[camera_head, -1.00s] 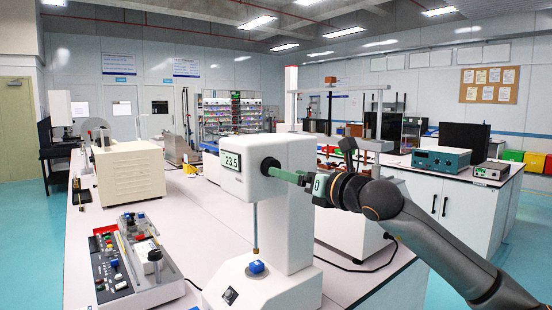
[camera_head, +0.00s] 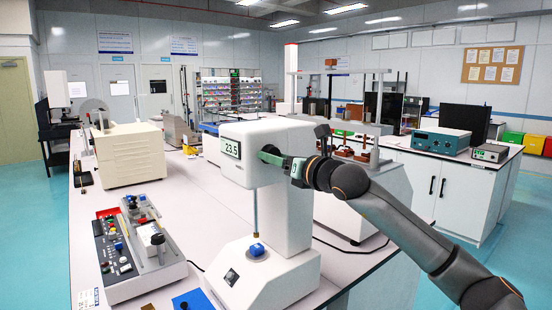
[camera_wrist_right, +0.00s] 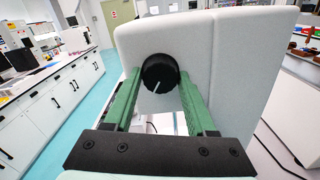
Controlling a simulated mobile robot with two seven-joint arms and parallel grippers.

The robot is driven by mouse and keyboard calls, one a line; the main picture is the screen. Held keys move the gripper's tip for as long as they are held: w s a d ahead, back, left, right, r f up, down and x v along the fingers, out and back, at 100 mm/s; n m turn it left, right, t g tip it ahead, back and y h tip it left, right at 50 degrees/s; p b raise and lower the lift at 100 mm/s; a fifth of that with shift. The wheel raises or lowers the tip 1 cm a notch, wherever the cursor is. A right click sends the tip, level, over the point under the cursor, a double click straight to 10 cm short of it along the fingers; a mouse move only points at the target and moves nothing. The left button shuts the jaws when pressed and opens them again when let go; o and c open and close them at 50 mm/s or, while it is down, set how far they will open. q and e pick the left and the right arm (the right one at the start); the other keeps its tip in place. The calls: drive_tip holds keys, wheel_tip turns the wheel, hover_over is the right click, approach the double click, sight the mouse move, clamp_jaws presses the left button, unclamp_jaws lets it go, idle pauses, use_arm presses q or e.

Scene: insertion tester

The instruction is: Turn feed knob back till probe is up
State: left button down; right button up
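The white tester (camera_head: 285,210) stands on the long bench, with a display (camera_head: 231,149) reading 23.5. Its black feed knob (camera_head: 268,155) is on the right side of the head; in the wrist view the knob (camera_wrist_right: 160,73) shows a white mark. My right gripper (camera_head: 282,161) is at the knob. Its green fingers (camera_wrist_right: 160,80) stand on both sides of the knob, very close; contact is unclear. My left gripper is out of view.
A control panel box (camera_head: 133,250) lies left of the tester. A cream box (camera_head: 128,153) stands farther back on the bench. A blue block (camera_head: 193,300) sits at the front edge of the picture. Another bench with instruments (camera_head: 440,141) stands at the right.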

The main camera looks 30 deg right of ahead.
clamp_jaws()
idle(1.9)
drive_tip(key=o, duration=0.5)
unclamp_jaws()
use_arm(q)
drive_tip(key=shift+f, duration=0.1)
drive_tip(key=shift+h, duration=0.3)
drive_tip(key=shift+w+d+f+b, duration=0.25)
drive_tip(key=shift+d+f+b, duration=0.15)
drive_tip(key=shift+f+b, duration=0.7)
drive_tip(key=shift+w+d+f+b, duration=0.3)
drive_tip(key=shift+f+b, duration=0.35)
drive_tip(key=shift+b, duration=0.8)
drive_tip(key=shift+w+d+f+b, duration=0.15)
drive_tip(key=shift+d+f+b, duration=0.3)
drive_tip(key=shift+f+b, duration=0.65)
use_arm(e)
drive_tip(key=s, duration=1.2)
drive_tip(key=shift+s+d, duration=0.25)
drive_tip(key=shift+d, duration=0.2)
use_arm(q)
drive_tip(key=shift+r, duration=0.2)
